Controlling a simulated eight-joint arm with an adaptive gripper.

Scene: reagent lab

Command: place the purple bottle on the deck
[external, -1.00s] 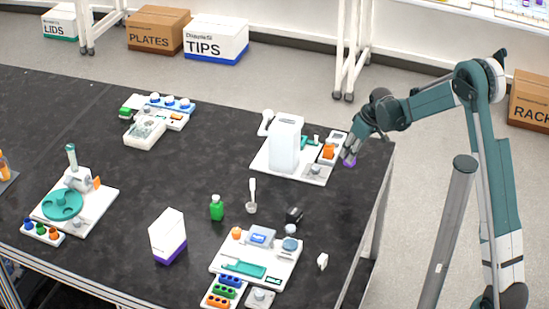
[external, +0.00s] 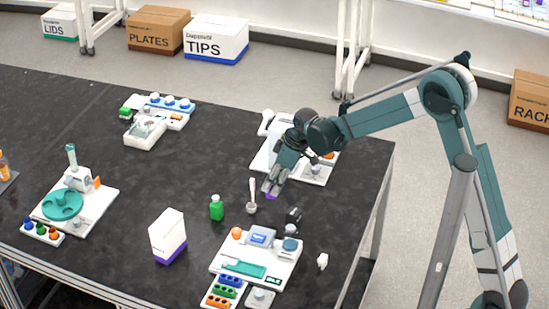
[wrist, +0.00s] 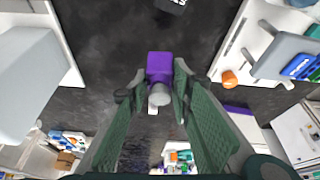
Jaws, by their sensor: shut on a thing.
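The purple bottle (external: 271,195) is held in my gripper (external: 272,188), above the black bench. In the wrist view the bottle (wrist: 160,66) is purple with a grey cap (wrist: 159,95), between the two green fingers (wrist: 160,82), which are shut on it. In the external view most of the bottle is hidden by the fingers. A white board (external: 284,272) with a blue box, a teal strip and an orange cap lies in front of my gripper. Another white board (external: 262,163) with a tall white device lies behind it. I cannot tell which surface is the deck.
A green bottle (external: 217,208), a white scoop-like tool (external: 251,205) and a small black object (external: 294,214) stand near my gripper. A white and purple carton (external: 168,238) stands at the front left.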

